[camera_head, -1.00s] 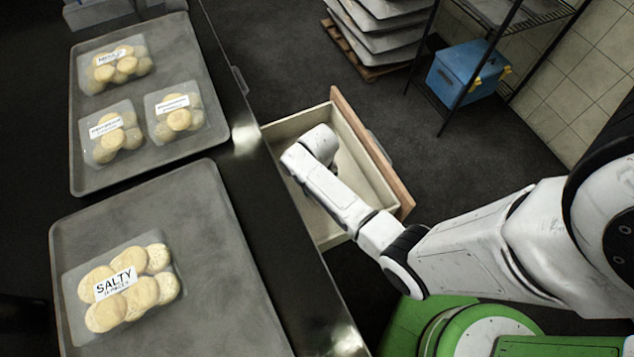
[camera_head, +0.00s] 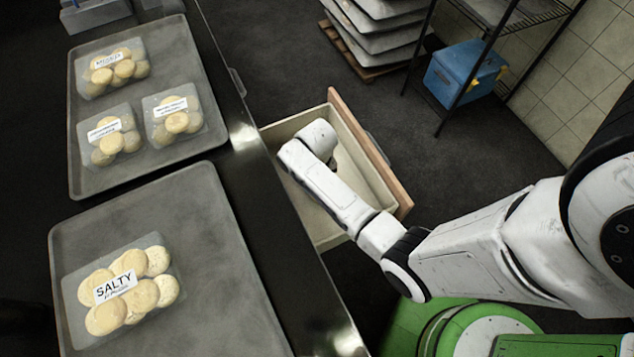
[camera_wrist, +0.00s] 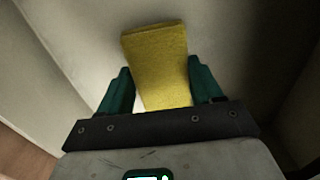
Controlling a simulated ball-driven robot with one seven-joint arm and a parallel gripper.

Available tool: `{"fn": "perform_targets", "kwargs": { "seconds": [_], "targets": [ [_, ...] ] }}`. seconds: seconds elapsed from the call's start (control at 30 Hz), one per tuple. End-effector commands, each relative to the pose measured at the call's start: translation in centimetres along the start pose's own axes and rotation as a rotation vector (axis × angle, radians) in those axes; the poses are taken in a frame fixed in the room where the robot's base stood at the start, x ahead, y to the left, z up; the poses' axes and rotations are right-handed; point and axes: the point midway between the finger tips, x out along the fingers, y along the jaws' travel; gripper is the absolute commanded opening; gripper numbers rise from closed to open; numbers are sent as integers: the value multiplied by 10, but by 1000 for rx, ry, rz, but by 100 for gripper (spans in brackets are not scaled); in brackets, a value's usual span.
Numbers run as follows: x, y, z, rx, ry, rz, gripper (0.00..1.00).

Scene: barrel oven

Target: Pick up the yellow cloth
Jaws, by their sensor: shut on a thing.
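The yellow cloth (camera_wrist: 158,62) shows in the wrist view as a folded, flat-looking block between the two green fingers of my gripper (camera_wrist: 160,88). The gripper is shut on it, and the cloth sticks out past the fingertips. Pale drawer surfaces surround the cloth; I cannot tell whether it still touches the drawer floor. In the head view my arm reaches down into the open drawer (camera_head: 377,190). The cloth and the fingers are hidden there behind the arm.
The drawer's walls stand close around my gripper, with a wooden front (camera_head: 370,150) on its right. The counter edge (camera_head: 285,225) runs along its left. Trays with bagged buns (camera_head: 125,285) lie on the counter. A blue box (camera_head: 465,72) stands on a rack at the back.

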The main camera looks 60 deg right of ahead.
Motion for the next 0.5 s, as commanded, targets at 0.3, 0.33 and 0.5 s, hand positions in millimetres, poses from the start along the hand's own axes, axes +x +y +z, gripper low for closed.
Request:
{"fn": "perform_targets", "kwargs": {
  "seconds": [0.3,0.33,0.5],
  "targets": [
    [-59,14,43,-1,1,0,31],
    [-65,16,48,-1,1,0,31],
    [-81,28,85,0,-2,1,31]
  ]
}}
